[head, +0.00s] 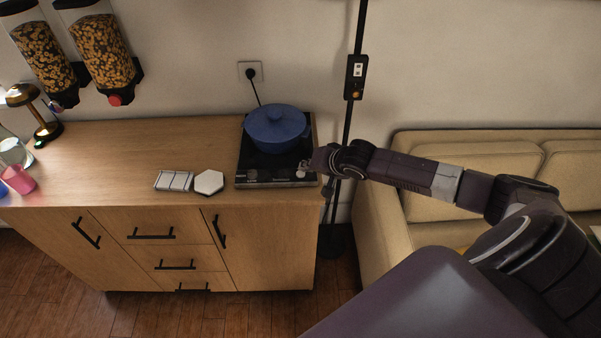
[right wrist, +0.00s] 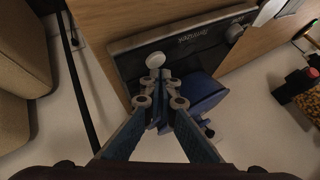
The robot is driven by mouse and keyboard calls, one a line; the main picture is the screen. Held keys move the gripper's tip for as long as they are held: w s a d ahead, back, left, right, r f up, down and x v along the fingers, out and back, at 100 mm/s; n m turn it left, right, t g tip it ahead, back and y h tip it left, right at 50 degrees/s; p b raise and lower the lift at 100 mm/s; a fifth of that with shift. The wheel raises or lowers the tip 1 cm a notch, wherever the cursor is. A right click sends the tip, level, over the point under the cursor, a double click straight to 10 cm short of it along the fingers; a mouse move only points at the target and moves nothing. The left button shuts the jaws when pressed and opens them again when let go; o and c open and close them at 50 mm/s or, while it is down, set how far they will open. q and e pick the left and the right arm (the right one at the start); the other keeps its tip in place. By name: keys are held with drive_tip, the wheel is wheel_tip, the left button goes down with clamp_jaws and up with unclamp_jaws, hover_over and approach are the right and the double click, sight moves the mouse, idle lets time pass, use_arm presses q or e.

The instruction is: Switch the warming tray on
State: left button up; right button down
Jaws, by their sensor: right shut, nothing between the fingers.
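The warming tray (head: 268,180) is a flat black appliance at the right end of the wooden counter. It has a lidded blue pot (head: 275,130) on top; the pot also shows in the right wrist view (right wrist: 205,92). In the right wrist view, the tray's dark front panel (right wrist: 190,41) carries a pale round knob (right wrist: 155,60) and a darker grey knob (right wrist: 235,33). My right gripper (right wrist: 161,92) is shut and empty, its fingertips just short of the pale knob. Whether they touch it I cannot tell. My left gripper is out of view.
A grey ribbed item (head: 174,181) and a white hexagonal piece (head: 209,182) lie left of the tray. A black pole (head: 349,120) with a switch box stands beside the counter, close to my right arm. A beige sofa (head: 385,215) is to the right.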

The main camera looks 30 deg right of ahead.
drive_tip(key=shift+f, duration=0.2)
drive_tip(key=shift+f, duration=0.25)
idle(0.6)
drive_tip(key=shift+r+p, duration=0.5)
drive_tip(key=shift+p, duration=0.35)
wheel_tip(320, 180, up, 6)
drive_tip(key=p, duration=0.7)
